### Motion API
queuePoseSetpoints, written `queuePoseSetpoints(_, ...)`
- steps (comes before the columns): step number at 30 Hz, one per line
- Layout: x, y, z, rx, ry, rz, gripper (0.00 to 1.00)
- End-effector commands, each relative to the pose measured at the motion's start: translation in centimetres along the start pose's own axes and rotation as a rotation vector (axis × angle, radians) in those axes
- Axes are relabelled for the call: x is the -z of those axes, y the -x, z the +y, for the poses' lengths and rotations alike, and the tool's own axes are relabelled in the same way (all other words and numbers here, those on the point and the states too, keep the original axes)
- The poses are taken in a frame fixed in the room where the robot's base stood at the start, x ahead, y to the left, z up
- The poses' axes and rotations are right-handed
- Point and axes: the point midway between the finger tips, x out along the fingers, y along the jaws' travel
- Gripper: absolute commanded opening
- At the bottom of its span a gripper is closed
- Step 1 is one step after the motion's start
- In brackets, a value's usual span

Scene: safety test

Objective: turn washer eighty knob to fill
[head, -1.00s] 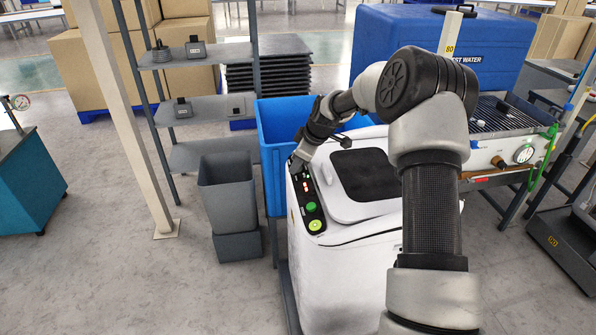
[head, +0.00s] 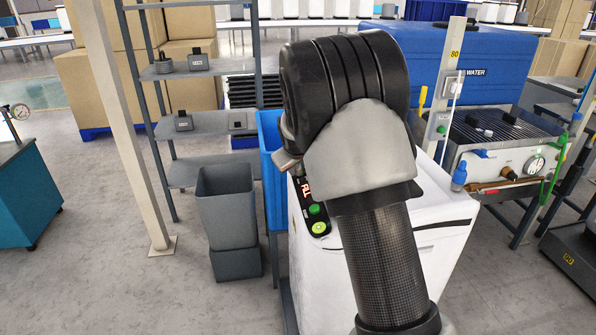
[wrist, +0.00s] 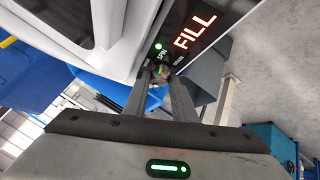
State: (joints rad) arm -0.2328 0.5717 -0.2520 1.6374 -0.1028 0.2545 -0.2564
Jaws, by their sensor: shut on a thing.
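The white washer (head: 345,275) stands in the middle of the head view, largely behind my arm. Its black control panel (head: 304,202) has a red lit display and green buttons. In the wrist view the display (wrist: 200,28) reads "FILL" in red letters. My gripper (wrist: 158,80) is shut on the small dark knob (wrist: 160,70) beside a "SPIN" label and a lit green dot. The fingers hide part of the knob. In the head view my arm hides the knob and most of the gripper.
A blue bin (head: 270,160) stands close behind the washer's left side. Grey bins (head: 228,205) stand to its left, near a pole (head: 120,130) and a shelf rack (head: 205,120). A bench with a gauge and valves (head: 515,160) is at right.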

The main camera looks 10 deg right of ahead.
Motion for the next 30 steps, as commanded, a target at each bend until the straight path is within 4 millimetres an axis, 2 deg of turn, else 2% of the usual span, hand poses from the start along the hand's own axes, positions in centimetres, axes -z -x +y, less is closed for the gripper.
queuePoseSetpoints(14,-0.03,0.01,0.09,-0.010,-0.009,-0.002,0.02)
queuePoseSetpoints(15,-0.04,0.00,0.09,-0.010,-0.009,-0.002,0.29)
queuePoseSetpoints(18,-0.04,0.00,0.07,-0.009,-0.009,-0.002,0.43)
queuePoseSetpoints(26,-0.02,0.03,0.01,-0.008,-0.009,-0.002,0.43)
queuePoseSetpoints(30,0.09,0.92,-0.02,-0.008,-0.008,-0.001,0.43)
